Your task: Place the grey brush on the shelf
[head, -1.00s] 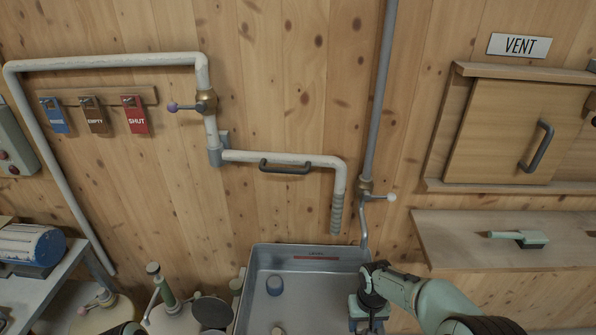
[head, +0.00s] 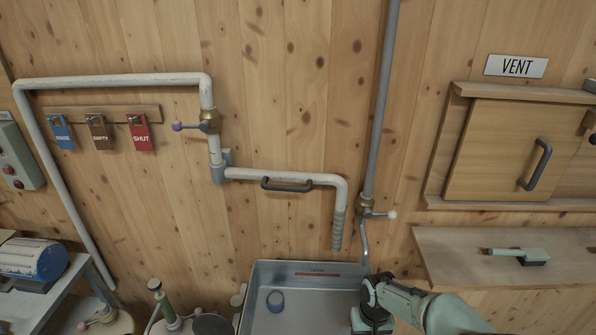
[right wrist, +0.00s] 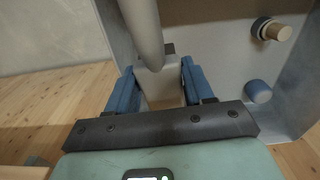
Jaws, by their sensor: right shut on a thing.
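My right gripper (right wrist: 158,92) is shut on a pale grey block (right wrist: 160,88), which sits between its blue fingers in the right wrist view. The block may be the grey brush; its full shape is hidden. In the head view my right arm reaches to the right side of the basin, below the spout, and the fingers are hidden there. The wooden shelf (head: 450,248) is on the wall at the right, below the vent. A grey-green brush (head: 520,256) lies on it, handle to the left. My left gripper is out of view.
The metal basin (head: 258,292) holds a small blue cylinder (head: 275,300). A grey spout pipe (head: 364,240) comes down close to my right gripper. The vent door (head: 500,150) is closed above the shelf. The shelf's left part is bare.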

